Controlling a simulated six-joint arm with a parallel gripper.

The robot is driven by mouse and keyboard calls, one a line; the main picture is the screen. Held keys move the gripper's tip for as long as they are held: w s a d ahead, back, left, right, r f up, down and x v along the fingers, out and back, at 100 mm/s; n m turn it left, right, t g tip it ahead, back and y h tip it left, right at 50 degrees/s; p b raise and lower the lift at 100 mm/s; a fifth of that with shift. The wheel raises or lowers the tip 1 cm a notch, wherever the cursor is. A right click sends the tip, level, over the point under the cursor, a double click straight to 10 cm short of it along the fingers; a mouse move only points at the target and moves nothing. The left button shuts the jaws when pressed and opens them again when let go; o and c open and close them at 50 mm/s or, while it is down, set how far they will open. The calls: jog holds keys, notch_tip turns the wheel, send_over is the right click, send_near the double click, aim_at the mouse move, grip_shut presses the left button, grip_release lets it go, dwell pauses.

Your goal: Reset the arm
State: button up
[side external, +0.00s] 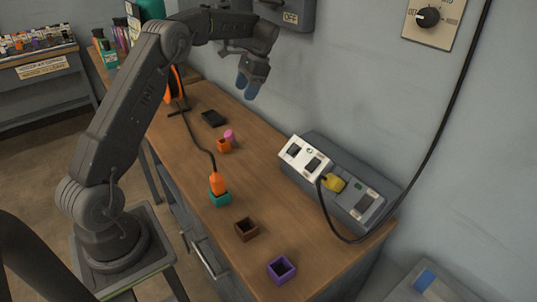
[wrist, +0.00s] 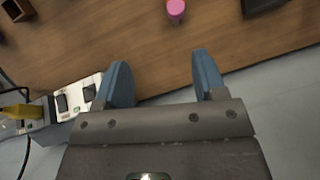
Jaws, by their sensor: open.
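My gripper (side external: 247,87) is raised above the back part of the wooden workbench (side external: 200,225), with its blue fingertips pointing down. In the wrist view my gripper (wrist: 163,80) shows two blue fingers spread apart with nothing between them. A pink cylinder (side external: 230,135) stands on the bench below, beside a small orange block-like piece (side external: 223,146). The pink piece also shows in the wrist view (wrist: 176,9), beyond the fingertips.
An orange-tipped cable (side external: 218,183) ends at a teal holder (side external: 219,198). Brown (side external: 246,230) and purple (side external: 281,269) open boxes stand nearer. A switch box with a yellow plug (side external: 335,184) lies along the wall. A black item (side external: 213,118) lies behind the pink cylinder.

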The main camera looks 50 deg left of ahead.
jog(key=s+d+r+t, duration=0.3)
jog(key=s+d+r, duration=0.1)
jog(key=d+r, duration=0.45)
jog(key=s+d+r+n+t, duration=0.1)
jog(key=s+d+r+t, duration=0.2)
jog(key=s+d, duration=1)
jog(key=shift+s+d+r+t, duration=0.35)
jog(key=shift+d+t, duration=0.15)
jog(key=shift+t, duration=0.2)
jog(key=s+d+f, duration=0.1)
jog(key=s, duration=0.1)
jog(key=s+d+f+t+h, duration=0.1)
jog(key=s+d, duration=0.1)
jog(key=s, duration=0.1)
jog(key=s+d+f+n+t, duration=0.1)
jog(key=s+f, duration=0.1)
jog(key=s, duration=0.1)
jog(key=shift+s+d+h, duration=0.25)
jog(key=shift+h, duration=0.05)
jog(key=shift+c, duration=0.2)
jog(key=shift+s+d+f, duration=0.1)
jog(key=shift+s, duration=0.1)
jog(key=c, duration=0.3)
jog(key=shift+c, duration=0.4)
